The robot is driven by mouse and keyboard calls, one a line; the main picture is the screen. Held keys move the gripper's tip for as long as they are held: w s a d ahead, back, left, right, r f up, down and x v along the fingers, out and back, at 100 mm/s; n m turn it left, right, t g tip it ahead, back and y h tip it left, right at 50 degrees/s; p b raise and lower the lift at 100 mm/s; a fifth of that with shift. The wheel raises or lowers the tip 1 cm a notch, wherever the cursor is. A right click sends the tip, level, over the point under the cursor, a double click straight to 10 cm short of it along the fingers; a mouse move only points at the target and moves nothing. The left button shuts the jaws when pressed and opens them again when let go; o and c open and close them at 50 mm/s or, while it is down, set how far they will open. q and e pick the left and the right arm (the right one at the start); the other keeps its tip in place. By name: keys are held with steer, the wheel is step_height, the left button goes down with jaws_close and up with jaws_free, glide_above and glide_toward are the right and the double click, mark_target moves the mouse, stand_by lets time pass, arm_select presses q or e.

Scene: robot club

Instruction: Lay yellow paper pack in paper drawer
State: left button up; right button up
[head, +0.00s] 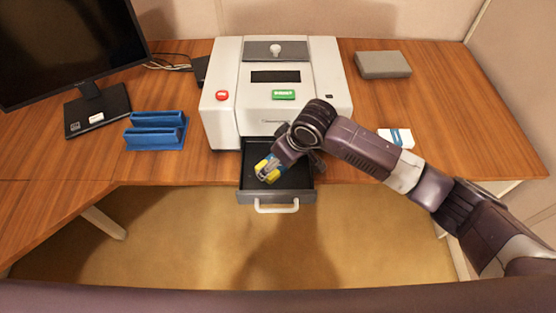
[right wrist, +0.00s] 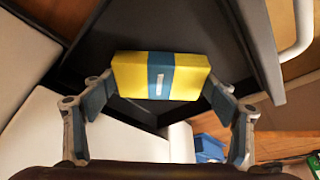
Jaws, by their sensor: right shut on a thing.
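The yellow paper pack (right wrist: 190,75) has a blue band around its middle. My right gripper (right wrist: 160,88) is shut on its two ends. In the head view the pack (head: 263,168) shows partly under my right gripper (head: 272,170), over the open paper drawer (head: 298,179). The dark drawer is pulled out of the front of the white printer (head: 308,108) and has a white handle (head: 276,206). Whether the pack touches the drawer floor I cannot tell. My left gripper is not in view.
A blue rack (head: 157,133) and a monitor (head: 72,48) stand left of the printer. A grey block (head: 383,65) lies at the back right. A white pack with a blue band (head: 396,138) lies right of the printer, beside my right arm.

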steer(key=shift+f, duration=0.1)
steer(key=o, duration=1.3)
steer(key=v, duration=1.2)
